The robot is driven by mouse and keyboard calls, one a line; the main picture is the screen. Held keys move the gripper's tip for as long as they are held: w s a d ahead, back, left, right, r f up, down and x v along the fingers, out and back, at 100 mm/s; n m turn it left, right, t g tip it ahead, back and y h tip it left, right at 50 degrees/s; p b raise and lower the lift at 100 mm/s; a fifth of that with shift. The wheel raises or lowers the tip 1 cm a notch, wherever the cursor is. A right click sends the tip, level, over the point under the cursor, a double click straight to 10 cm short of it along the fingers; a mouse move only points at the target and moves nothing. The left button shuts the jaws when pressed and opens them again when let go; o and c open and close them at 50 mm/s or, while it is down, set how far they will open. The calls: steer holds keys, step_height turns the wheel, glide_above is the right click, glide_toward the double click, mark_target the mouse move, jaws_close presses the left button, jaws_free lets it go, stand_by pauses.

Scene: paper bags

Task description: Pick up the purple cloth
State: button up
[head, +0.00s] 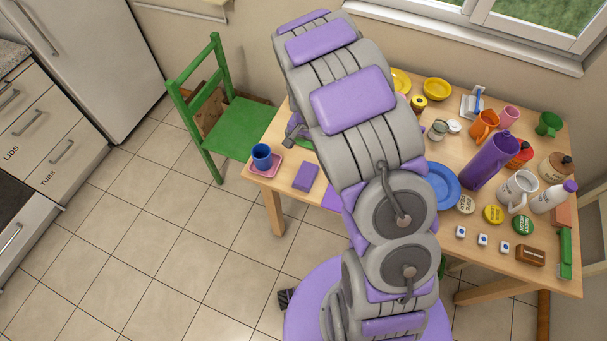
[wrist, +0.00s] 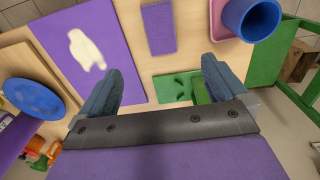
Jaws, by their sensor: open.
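A small purple rectangle, seemingly the purple cloth (wrist: 158,27), lies flat on the wooden table between a purple sheet and a pink saucer. It also shows in the head view (head: 306,177) near the table's left front edge. The larger purple sheet (wrist: 62,48) has a pale shape on it. My gripper (wrist: 158,80) is open, with its two fingers wide apart and nothing held. In the wrist view the purple rectangle lies beyond the fingertips, between their lines. In the head view my arm hides most of the gripper.
A blue cup (head: 261,156) stands on the pink saucer (head: 264,170) at the table corner. A blue plate (head: 441,187) and crowded cups stand right of my arm. A green chair (head: 239,128) is at left.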

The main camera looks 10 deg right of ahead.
mark_target(306, 173)
step_height(306, 173, down, 16)
steer(key=b, duration=0.3)
steer(key=shift+w, duration=0.1)
steer(key=c, duration=1.1)
steer(key=shift+r, duration=0.1)
steer(key=shift+r, duration=0.45)
steer(key=r, duration=0.2)
steer(key=p, duration=0.1)
steer(key=shift+s+a+r, duration=0.1)
steer(key=shift+s+r, duration=0.15)
steer(key=shift+r, duration=0.15)
steer(key=s, duration=0.5)
steer(key=s+p, duration=0.1)
steer(key=s, duration=0.4)
steer(key=s+a+r, duration=0.1)
steer(key=s, duration=0.4)
steer(key=shift+s+r+p, duration=0.1)
steer(key=shift+s+p, duration=0.1)
steer(key=shift+p, duration=0.2)
